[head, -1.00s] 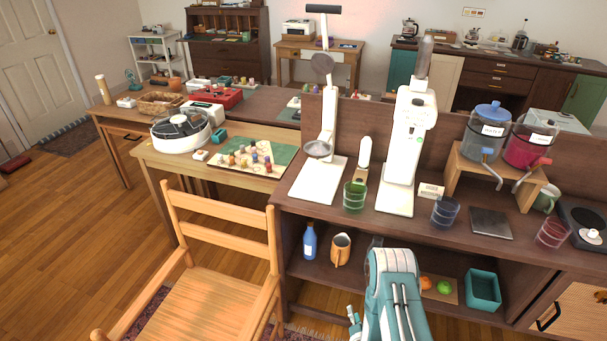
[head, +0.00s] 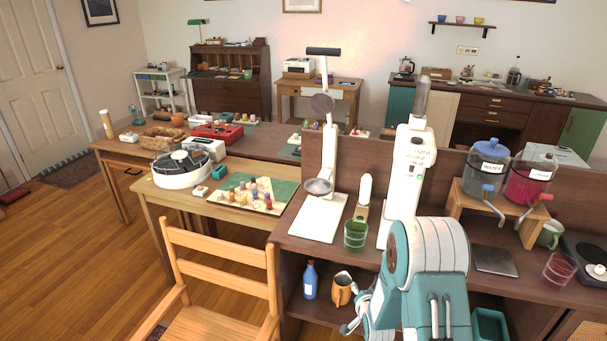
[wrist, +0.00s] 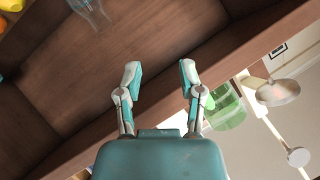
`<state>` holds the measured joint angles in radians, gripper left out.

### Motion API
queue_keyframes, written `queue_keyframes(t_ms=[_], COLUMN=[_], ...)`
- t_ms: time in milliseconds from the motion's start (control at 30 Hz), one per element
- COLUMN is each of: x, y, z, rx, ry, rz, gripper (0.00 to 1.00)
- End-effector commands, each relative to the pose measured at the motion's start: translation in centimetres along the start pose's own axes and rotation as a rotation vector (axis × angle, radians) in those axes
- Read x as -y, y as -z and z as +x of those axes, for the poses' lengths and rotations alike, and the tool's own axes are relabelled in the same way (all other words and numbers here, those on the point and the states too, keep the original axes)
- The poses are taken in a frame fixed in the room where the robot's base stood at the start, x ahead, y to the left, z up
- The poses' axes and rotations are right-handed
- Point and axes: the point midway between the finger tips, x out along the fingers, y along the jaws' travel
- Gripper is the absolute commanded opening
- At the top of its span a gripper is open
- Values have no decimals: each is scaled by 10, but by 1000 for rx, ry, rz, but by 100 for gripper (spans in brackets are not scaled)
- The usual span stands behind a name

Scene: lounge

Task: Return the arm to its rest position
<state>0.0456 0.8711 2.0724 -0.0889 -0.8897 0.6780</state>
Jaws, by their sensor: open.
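My arm (head: 428,265) is teal and white and rises at the front of the wooden counter, folded in front of the shelf. In the wrist view my gripper (wrist: 158,75) is open, with its two fingers apart and nothing between them. The fingers face a brown wooden surface of the shelf unit.
A green glass (head: 355,234) stands on the counter (head: 318,250), near the white tall appliance (head: 409,165). A blue bottle (head: 310,280) and a brown jug (head: 342,288) are on the shelf below. A wooden chair (head: 218,255) stands left. Open floor lies further left.

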Motion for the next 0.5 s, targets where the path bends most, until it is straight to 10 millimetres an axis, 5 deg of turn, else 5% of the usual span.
queue_keyframes(t_ms=[200, 500], x=[40, 81], y=[53, 101], z=[-41, -118], rx=[53, 147], ry=[-56, -126], rz=[-100, -228], gripper=[49, 49])
